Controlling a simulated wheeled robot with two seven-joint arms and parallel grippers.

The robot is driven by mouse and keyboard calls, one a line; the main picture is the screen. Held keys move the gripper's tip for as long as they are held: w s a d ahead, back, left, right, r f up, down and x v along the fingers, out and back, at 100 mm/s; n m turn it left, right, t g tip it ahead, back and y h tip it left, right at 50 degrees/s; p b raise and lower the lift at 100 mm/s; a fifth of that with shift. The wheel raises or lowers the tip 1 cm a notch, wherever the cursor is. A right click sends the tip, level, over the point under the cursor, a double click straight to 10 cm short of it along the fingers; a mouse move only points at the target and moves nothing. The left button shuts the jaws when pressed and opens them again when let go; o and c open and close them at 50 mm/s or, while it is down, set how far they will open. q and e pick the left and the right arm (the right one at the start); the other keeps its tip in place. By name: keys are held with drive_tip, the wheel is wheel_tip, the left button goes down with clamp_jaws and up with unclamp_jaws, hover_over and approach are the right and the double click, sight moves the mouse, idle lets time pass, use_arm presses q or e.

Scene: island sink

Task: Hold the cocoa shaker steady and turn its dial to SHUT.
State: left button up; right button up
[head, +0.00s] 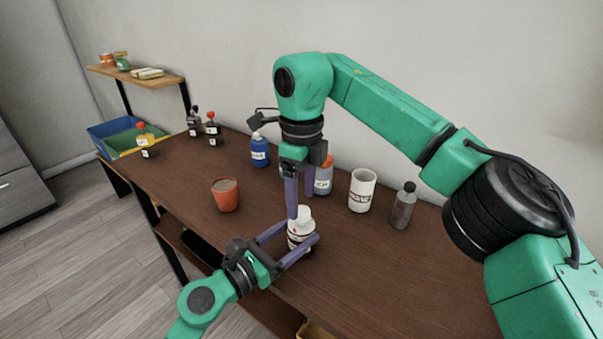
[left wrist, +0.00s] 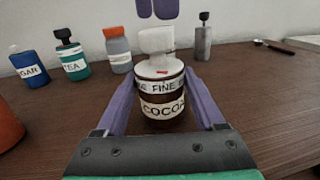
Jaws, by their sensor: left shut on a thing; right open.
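The cocoa shaker (head: 299,239) stands upright on the brown table, with a white knobbed top (head: 304,215). In the left wrist view the shaker (left wrist: 163,108) has a lower label reading COCOA. A band above it reads FINE, with other letters cut off at its sides. A red mark (left wrist: 162,72) sits just above FINE. My left gripper (head: 301,233) is shut on the shaker's body, one finger on each side. My right gripper (head: 299,204) is open and points down just above the white top; its fingertips also show in the left wrist view (left wrist: 157,10). SHUT is not visible.
A terracotta pot (head: 225,195) stands left of the shaker. Behind are a blue bottle (head: 259,151), an orange-capped bottle (head: 324,178), a white cup (head: 362,190) and a grey bottle (head: 403,208). A blue bin (head: 110,128) is far left.

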sight(302, 210)
wheel_tip(302, 210, up, 9)
drive_tip(key=shift+r, duration=0.2)
use_arm(q)
drive_tip(key=o, duration=1.5)
drive_tip(key=shift+c, duration=0.2)
